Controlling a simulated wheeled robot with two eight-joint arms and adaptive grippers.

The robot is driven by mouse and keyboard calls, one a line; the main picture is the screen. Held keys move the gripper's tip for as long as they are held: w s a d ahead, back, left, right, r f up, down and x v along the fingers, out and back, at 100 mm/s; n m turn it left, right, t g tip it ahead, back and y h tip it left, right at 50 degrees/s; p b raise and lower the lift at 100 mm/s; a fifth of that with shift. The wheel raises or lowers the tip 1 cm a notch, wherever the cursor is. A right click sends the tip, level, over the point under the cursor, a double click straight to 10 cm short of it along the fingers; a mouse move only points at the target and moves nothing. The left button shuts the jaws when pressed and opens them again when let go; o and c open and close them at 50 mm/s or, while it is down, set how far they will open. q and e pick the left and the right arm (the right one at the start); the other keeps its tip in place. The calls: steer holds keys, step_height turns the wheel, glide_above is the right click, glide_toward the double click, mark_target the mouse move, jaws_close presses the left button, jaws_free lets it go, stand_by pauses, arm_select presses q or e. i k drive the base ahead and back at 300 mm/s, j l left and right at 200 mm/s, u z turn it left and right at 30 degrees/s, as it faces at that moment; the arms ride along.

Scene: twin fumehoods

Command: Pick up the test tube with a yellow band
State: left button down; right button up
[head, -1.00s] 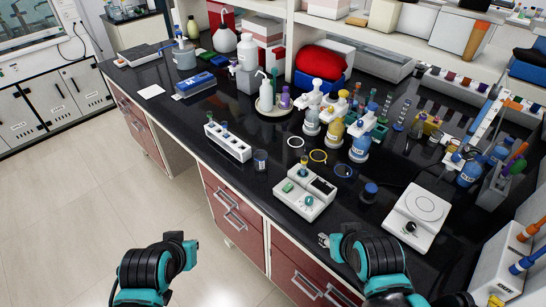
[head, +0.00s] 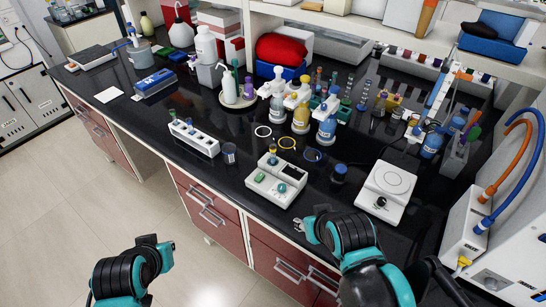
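A small tube with a yellow band (head: 272,151) appears to stand upright in the white block-shaped device (head: 262,187) near the bench's front edge; its lower part is hidden. The end of my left arm (head: 165,252) is low in the picture, over the floor in front of the bench and well apart from the tube. The end of my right arm (head: 302,225) is at the bench's front edge, just below and right of the white device, apart from the tube. The fingers of both are too small or hidden to read. Nothing is visibly held.
A white rack (head: 200,139) with a few tubes stands left of the device. A small dark beaker (head: 229,153) is between them. A white balance (head: 386,190) and a dark-blue-capped bottle (head: 339,174) stand to the right. Several pump bottles (head: 301,117) stand behind, with coloured rings in front.

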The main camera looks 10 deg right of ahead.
mark_target(272, 147)
steer(key=j+z, duration=0.15)
steer(key=z, duration=0.3)
steer(key=j+z, duration=0.15)
steer(key=z, duration=0.3)
steer(key=j+z, duration=0.25)
steer(key=j, duration=0.25)
steer(key=k+j+z, duration=0.2)
steer(key=j, duration=0.3)
steer(key=j+z, duration=0.25)
steer(key=j, duration=0.3)
steer(key=i+j, duration=0.3)
steer(key=j, duration=0.15)
steer(key=i+l, duration=0.3)
